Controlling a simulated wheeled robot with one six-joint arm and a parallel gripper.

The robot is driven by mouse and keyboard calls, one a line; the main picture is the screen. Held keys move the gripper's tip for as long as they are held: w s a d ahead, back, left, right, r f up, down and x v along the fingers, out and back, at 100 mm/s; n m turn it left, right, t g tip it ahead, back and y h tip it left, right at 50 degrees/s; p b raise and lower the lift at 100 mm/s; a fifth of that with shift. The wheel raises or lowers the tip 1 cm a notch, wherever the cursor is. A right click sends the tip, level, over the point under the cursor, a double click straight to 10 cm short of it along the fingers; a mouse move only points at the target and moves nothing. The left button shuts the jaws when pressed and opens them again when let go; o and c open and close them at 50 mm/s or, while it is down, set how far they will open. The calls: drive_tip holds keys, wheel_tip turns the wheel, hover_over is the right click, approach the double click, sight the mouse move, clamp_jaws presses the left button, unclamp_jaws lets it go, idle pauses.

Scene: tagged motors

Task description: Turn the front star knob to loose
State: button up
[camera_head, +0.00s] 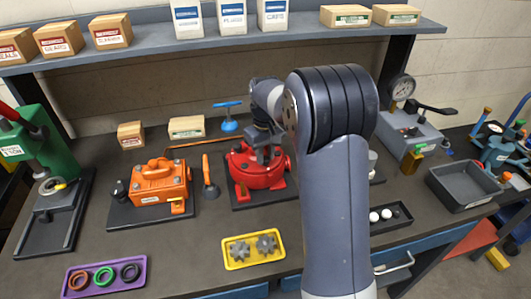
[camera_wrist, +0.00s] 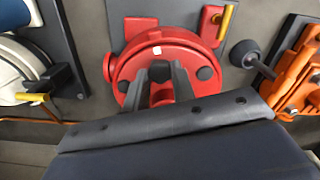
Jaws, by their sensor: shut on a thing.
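A red round motor housing (camera_head: 262,180) sits on a dark base plate on the bench, left of my arm in the head view. It fills the upper middle of the wrist view (camera_wrist: 135,62), with dark round caps and a small white mark on its top. My gripper (camera_head: 266,152) points down onto the housing. In the wrist view, its two dark fingers (camera_wrist: 160,72) are closed around a red part (camera_wrist: 161,95) on the housing. The fingers and palm hide most of this part, so I cannot tell its shape or its turn position.
An orange motor (camera_head: 158,184) stands to the left, with an orange-handled tool (camera_head: 209,176) between. A yellow tray with gears (camera_head: 254,261) lies in front. A blue T-handle (camera_head: 229,125) stands behind. A grey bin (camera_head: 465,187) and a gauge fixture (camera_head: 405,120) stand right.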

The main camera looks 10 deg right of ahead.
drive_tip(key=n, duration=0.6)
drive_tip(key=shift+s+f+n, duration=0.15)
drive_tip(key=shift+f+n, duration=0.1)
drive_tip(key=shift+n, duration=0.05)
drive_tip(key=n, duration=0.6)
drive_tip(key=shift+p, duration=0.3)
drive_tip(key=n, duration=0.6)
drive_tip(key=shift+n, duration=0.3)
drive_tip(key=n, duration=0.6)
drive_tip(key=shift+n, duration=0.3)
drive_tip(key=o, duration=0.7)
drive_tip(key=shift+r, duration=0.1)
